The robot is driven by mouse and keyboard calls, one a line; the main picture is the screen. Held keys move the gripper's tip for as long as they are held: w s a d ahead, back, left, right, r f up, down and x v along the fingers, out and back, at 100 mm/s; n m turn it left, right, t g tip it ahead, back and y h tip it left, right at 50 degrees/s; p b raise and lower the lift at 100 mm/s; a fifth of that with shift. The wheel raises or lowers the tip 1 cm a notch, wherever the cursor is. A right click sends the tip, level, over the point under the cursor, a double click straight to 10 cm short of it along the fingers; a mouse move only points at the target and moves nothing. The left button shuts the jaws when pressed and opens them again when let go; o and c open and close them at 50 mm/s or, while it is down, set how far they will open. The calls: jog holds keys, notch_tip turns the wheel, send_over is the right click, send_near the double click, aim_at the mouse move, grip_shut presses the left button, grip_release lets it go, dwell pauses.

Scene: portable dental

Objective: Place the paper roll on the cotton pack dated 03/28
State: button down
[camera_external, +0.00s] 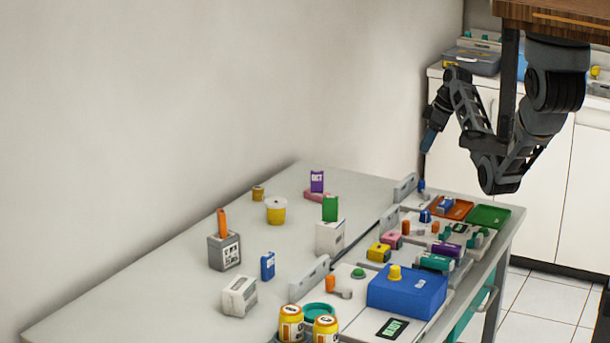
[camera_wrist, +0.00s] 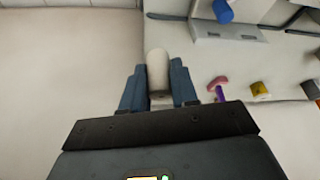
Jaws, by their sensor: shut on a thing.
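My gripper (camera_external: 430,138) hangs in the air beyond the far end of the table, high above its top. In the wrist view, my gripper (camera_wrist: 158,72) is shut on a pale, upright-looking roll (camera_wrist: 157,66), which appears to be the paper roll. The roll is hard to make out in the external view. Three pale boxes stand on the left part of the table: a white one (camera_external: 239,295) at the front, a grey one (camera_external: 224,253) with an orange item on top, and a white one (camera_external: 329,238) with a green block on top. Their dates are too small to read.
The grey table (camera_external: 150,285) has bare room at the left. A blue box (camera_external: 405,292), yellow jars (camera_external: 291,323), and several small coloured items crowd its right side. A blue block (camera_external: 267,266) stands near the boxes. A yellow tub (camera_external: 276,211) stands farther back.

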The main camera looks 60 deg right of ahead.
jog(key=shift+s+d+r, duration=0.15)
jog(key=shift+s+r, duration=0.05)
jog(key=shift+s, duration=0.05)
jog(key=w+a+r+n+g+y+p, duration=0.15)
jog(key=w+a+n, duration=0.35)
jog(key=a, duration=0.7)
jog(key=w+a+r+n+y+b, duration=0.15)
jog(key=w+a, duration=0.45)
jog(key=a, duration=0.6)
jog(key=w+a+r+n+g+p, duration=0.15)
jog(key=w+a+n, duration=0.35)
jog(key=a, duration=0.8)
jog(key=n+g, duration=0.3)
jog(key=n, duration=0.6)
send_over(239, 287)
jog(key=d, duration=0.2)
jog(key=shift+m, duration=0.25)
jog(key=f, duration=0.4)
jog(key=shift+w+f+b, duration=0.2)
jog(key=shift+w+b, duration=0.15)
jog(key=shift+b, duration=0.05)
jog(key=shift+a+f, duration=0.35)
jog(key=shift+f+p, duration=0.3)
jog(key=shift+f, duration=1.7)
